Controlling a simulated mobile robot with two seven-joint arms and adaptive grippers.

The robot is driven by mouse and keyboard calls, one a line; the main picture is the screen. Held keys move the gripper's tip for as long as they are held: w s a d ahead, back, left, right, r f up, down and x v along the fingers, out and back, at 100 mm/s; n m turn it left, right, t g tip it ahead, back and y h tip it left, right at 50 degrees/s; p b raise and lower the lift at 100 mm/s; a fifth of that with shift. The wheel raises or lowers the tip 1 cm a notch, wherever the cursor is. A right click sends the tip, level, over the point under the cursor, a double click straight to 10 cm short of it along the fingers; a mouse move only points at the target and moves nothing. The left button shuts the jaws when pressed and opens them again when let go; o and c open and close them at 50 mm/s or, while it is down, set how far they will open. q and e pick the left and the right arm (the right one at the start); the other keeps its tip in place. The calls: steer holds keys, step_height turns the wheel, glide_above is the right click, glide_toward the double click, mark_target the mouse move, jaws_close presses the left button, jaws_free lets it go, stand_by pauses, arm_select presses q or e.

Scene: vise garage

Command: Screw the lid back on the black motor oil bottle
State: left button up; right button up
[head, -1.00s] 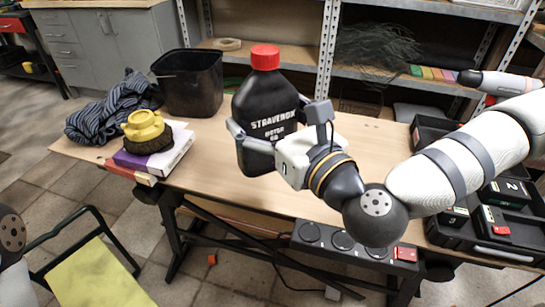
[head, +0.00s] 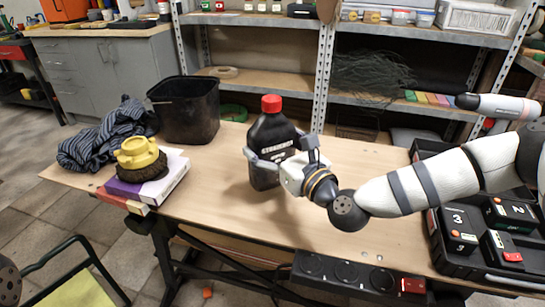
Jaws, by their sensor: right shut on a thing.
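The black motor oil bottle (head: 270,134) stands upright over the middle of the wooden workbench, with white lettering on its front. A red lid (head: 271,104) sits on its neck; I cannot tell how tightly. My right gripper (head: 264,167) is shut around the lower body of the bottle, its fingers on both sides. Whether the bottle's base touches the bench is hard to tell. My left gripper is out of the picture; only a bit of my left arm shows at the lower left edge.
A black bin (head: 187,112), a striped cloth (head: 108,138), and a yellow-topped brush (head: 141,158) on a book (head: 160,185) occupy the bench's left. A black tray (head: 458,262) with numbered boxes lies at the right. Bare bench (head: 213,184) surrounds the bottle. Metal shelves stand behind.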

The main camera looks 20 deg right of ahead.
mark_target(272, 157)
steer(key=shift+r, duration=0.15)
steer(key=shift+w+d+f+b, duration=0.1)
steer(key=shift+w+f+b, duration=0.05)
steer(key=shift+f, duration=0.8)
steer(key=shift+w+f+b, duration=0.1)
steer(key=shift+f+b, duration=0.05)
steer(key=shift+f, duration=0.8)
steer(key=shift+f, duration=0.1)
steer(key=o, duration=1.9)
steer(key=shift+f, duration=0.2)
steer(key=o, duration=0.3)
steer(key=shift+r, duration=0.1)
steer(key=shift+r, duration=0.1)
